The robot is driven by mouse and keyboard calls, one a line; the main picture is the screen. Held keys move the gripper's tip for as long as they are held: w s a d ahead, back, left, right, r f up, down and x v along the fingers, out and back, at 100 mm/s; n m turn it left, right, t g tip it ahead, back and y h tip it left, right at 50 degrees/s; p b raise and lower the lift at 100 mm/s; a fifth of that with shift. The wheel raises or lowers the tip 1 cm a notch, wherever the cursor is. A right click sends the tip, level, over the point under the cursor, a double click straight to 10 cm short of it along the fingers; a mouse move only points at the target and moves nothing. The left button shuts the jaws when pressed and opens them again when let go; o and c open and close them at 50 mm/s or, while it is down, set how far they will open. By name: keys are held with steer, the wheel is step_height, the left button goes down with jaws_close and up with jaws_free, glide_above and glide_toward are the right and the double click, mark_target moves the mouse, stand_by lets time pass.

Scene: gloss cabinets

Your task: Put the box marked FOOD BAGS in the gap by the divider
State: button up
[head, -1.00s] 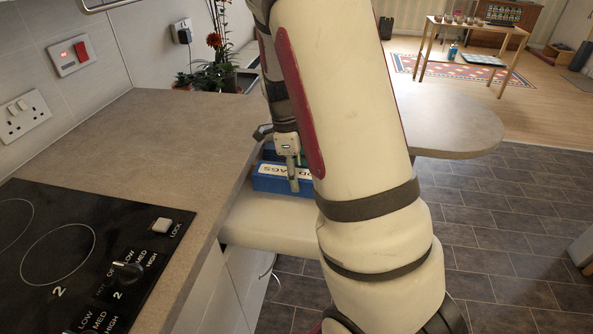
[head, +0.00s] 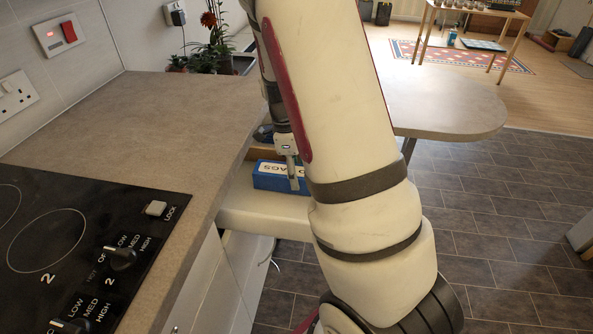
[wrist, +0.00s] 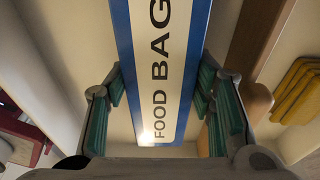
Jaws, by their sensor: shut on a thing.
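The FOOD BAGS box is blue with a white label and dark letters. In the head view the box (head: 272,177) shows over the open drawer below the worktop, partly hidden behind my arm. In the wrist view the box (wrist: 158,60) runs up the middle between the green finger pads. My gripper (head: 291,183) is shut on it; it also shows in the wrist view (wrist: 160,108). A wooden divider (wrist: 262,35) lies right of the box in the wrist view. The pale drawer floor shows beside the box. I cannot tell whether the box touches the floor.
A yellow stack (wrist: 298,90) lies right of the divider, and a red thing (wrist: 22,138) is at the lower left of the wrist view. The worktop (head: 140,125) and the hob (head: 70,250) are left of the drawer. The drawer front (head: 265,212) is pale.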

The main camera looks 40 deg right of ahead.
steer(key=shift+f, duration=0.2)
steer(key=o, duration=1.4)
steer(key=r, duration=0.4)
steer(key=w+r, duration=0.1)
steer(key=r, duration=0.3)
steer(key=a+r, duration=0.1)
steer(key=r, duration=0.3)
steer(key=shift+w, duration=0.2)
steer(key=shift+a, duration=0.1)
